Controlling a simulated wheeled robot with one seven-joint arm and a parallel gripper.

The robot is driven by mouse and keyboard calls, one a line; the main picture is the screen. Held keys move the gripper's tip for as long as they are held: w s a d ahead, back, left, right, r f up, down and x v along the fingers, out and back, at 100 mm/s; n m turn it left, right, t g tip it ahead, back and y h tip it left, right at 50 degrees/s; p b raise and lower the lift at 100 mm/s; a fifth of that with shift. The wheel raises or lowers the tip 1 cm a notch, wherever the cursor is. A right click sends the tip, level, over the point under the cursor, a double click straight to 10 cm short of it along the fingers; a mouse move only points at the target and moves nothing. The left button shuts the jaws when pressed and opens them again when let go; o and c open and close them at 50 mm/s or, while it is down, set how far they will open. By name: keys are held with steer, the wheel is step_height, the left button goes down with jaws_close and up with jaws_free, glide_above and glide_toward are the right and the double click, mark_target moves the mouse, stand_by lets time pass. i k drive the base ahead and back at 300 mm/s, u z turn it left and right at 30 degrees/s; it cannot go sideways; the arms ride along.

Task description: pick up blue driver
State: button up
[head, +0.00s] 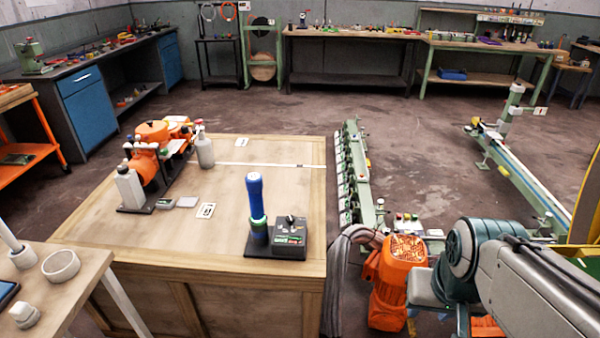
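The blue driver (256,201) stands upright near the front right of the wooden table (225,195). Its lower end sits in a dark stand (262,252) with a green part around it. The stand also carries a small dark box (289,232) with a knob on top, just right of the driver. Nothing grips the driver. No gripper fingers show in the head view, so whether my gripper is open or shut is hidden.
Orange equipment (148,150) and white bottles (128,186) stand at the table's left. A small card (206,210) lies left of the driver. A green rail machine (354,172) and an orange motor (396,275) stand right of the table. The table's middle is mostly clear.

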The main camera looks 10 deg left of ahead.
mark_target(254, 181)
steer(key=u, duration=0.25)
steer(key=i, duration=0.85)
steer(key=u, duration=0.6)
